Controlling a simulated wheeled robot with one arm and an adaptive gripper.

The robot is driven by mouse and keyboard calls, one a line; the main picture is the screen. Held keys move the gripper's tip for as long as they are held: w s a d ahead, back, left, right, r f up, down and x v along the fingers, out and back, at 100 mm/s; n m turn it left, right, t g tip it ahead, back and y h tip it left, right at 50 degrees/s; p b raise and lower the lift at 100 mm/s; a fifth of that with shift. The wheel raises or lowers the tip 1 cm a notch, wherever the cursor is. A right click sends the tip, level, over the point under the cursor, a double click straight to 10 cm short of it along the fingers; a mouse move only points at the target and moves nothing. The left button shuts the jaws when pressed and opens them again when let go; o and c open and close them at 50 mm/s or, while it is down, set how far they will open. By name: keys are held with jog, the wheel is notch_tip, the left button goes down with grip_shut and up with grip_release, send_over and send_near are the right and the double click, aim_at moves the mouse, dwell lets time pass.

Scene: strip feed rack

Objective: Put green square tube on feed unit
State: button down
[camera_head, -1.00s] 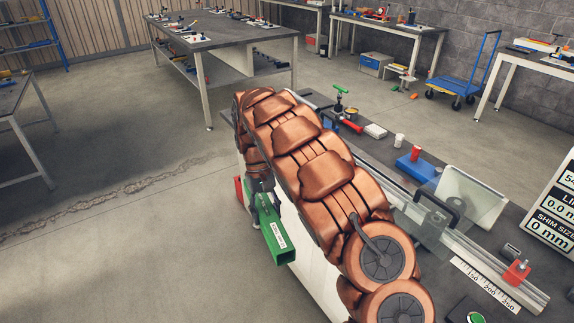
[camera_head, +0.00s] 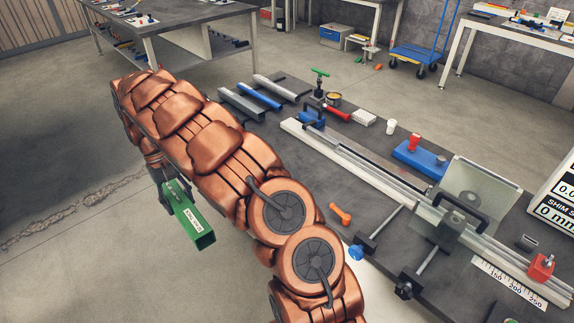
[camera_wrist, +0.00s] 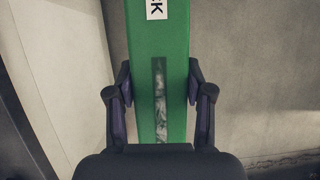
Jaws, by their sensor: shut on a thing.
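The green square tube (camera_head: 188,217) has a white label and an open lower end. My gripper (camera_head: 166,190) is shut on it and holds it out over the floor, left of the bench and clear of it. In the wrist view the two fingers (camera_wrist: 160,90) press on both sides of the green tube (camera_wrist: 174,40), and a dark slot shows in its face. The feed unit appears to be the long pale rail assembly (camera_head: 350,165) on the dark bench, running from the upper middle to the lower right. My arm hides part of the bench's near side.
On the bench stand a clear guard (camera_head: 490,190), a black handle clamp (camera_head: 448,232), a blue block (camera_head: 420,158) with a red top, and an orange piece (camera_head: 340,214). Several tubes, one of them blue (camera_head: 260,95), lie at the far end. Open floor lies to the left.

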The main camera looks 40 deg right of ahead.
jog(key=w+d+r+m+t+y+b, duration=0.1)
jog(key=d+r+m+t+y, duration=0.15)
jog(key=d+m, duration=0.7)
jog(key=d+r+m+t+y+b, duration=0.1)
jog(key=d+m+t+y+b, duration=0.15)
jog(key=d+m, duration=0.75)
jog(key=s+d+r+m+t+h+b, duration=0.1)
jog(key=s+d+r+m+t+h, duration=0.15)
jog(key=d+m, duration=0.6)
jog(key=s+d+r+m+t+h, duration=0.1)
jog(key=s+d+m+t+h, duration=0.2)
jog(key=d+m, duration=0.55)
jog(key=shift+n+g, duration=0.55)
jog(key=shift+g, duration=0.1)
jog(key=shift+s+d+f+p, duration=0.15)
jog(key=shift+f+p, duration=0.3)
jog(key=shift+f, duration=2)
jog(key=shift+s+d+f+p, duration=0.15)
jog(key=shift+f+p, duration=0.25)
jog(key=shift+f, duration=2)
jog(key=shift+a, duration=0.1)
jog(key=shift+c, duration=2.2)
grip_release()
jog(key=shift+f, duration=0.1)
